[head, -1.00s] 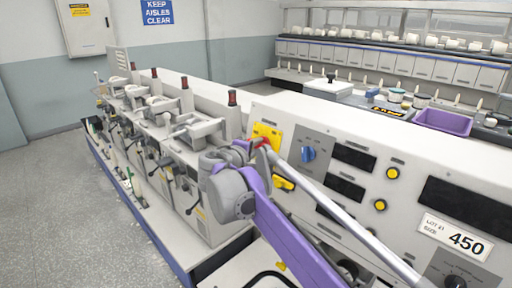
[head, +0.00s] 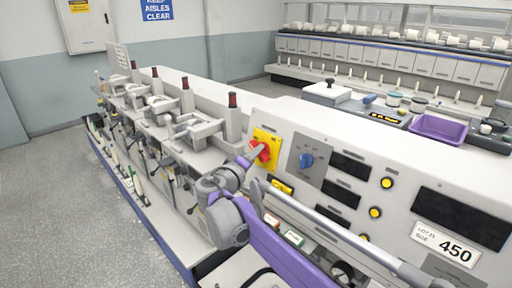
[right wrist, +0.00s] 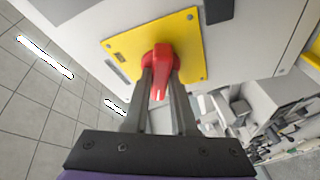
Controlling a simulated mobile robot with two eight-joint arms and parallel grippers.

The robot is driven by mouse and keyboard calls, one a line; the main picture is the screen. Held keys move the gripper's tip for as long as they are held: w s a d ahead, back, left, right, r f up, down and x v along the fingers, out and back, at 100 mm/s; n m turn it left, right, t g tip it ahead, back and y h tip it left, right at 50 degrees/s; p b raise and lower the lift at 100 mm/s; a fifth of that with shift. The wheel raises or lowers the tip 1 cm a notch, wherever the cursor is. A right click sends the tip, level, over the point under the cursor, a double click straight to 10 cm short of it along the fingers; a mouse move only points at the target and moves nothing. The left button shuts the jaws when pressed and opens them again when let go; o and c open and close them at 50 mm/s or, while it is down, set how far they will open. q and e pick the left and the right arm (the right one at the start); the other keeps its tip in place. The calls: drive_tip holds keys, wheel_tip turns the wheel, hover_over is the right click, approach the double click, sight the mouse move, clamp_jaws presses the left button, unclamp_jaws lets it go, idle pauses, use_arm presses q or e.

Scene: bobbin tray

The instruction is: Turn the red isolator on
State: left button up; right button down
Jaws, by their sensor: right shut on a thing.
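The red isolator (head: 260,151) is a red rotary handle on a yellow plate (head: 265,137) at the left end of the machine's control panel. In the right wrist view the red handle (right wrist: 160,62) stands out from the yellow plate (right wrist: 189,42). My right gripper (head: 252,158) has its fingers on either side of the handle, and in the right wrist view the gripper (right wrist: 159,88) is shut on it. The fingers hide the handle's sides. My left gripper is not in view.
A blue knob (head: 307,160) sits right of the isolator, with yellow buttons (head: 387,182) and dark displays farther along the panel (head: 400,160). Spindle units (head: 190,122) line the machine to the left. A purple tray (head: 438,131) stands behind. The floor at left is clear.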

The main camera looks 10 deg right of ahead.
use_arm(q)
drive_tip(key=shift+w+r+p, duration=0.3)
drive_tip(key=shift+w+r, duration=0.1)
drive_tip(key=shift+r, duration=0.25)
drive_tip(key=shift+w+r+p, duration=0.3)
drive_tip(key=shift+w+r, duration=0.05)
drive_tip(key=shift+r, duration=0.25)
use_arm(e)
drive_tip(key=shift+w+a+f+m+g+h, duration=0.1)
drive_tip(key=shift+m+g+h, duration=0.7)
drive_tip(key=shift+m, duration=1.9)
drive_tip(key=shift+w+a+m+g+h, duration=0.15)
drive_tip(key=shift+m+h, duration=1.1)
drive_tip(key=shift+m, duration=1.45)
drive_tip(key=shift+s+d+f+m+g+h, duration=0.1)
drive_tip(key=shift+m+g+h, duration=0.7)
drive_tip(key=shift+m, duration=1.9)
drive_tip(key=shift+h, duration=0.25)
drive_tip(key=c, duration=0.7)
unclamp_jaws()
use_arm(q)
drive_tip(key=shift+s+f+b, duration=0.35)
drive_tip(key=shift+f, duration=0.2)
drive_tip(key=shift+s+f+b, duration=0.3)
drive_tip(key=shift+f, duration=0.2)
use_arm(e)
drive_tip(key=v, duration=1.1)
